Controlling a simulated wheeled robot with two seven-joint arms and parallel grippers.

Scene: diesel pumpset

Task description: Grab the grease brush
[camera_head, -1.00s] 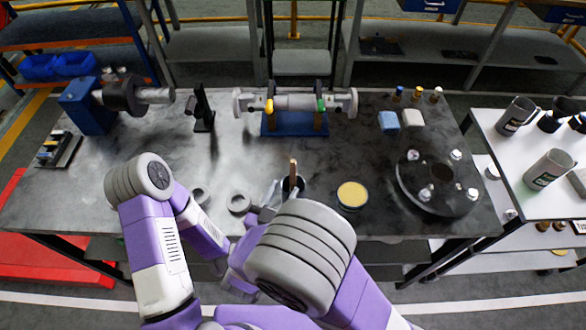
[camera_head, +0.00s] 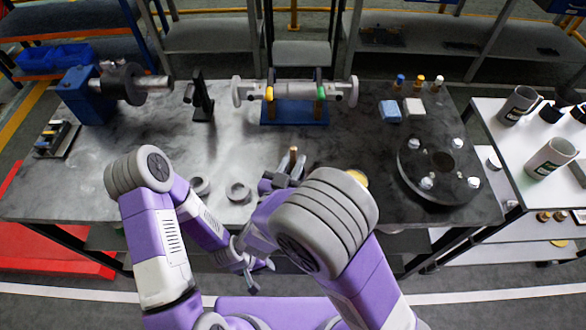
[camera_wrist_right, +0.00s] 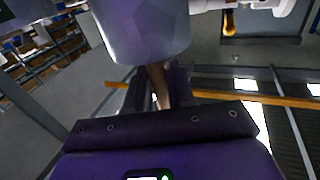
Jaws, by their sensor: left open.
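The grease brush shows as a short upright wooden handle (camera_head: 293,154) at the front middle of the workbench; its lower part is hidden by my right gripper and arm. My right gripper (camera_head: 284,177) is at the handle, with fingers on both sides of it. In the right wrist view the brown handle (camera_wrist_right: 159,86) stands between the two dark fingers (camera_wrist_right: 158,90); whether they press on it is unclear. My left gripper (camera_head: 262,277) is open and empty, low in front of the bench edge.
Two grey rings (camera_head: 238,192) lie left of the brush. A yellow-topped tin (camera_head: 358,177) is partly hidden behind my right arm. A dark flanged disc (camera_head: 439,168) lies at the right. A blue stand with a grey shaft part (camera_head: 295,108) is behind.

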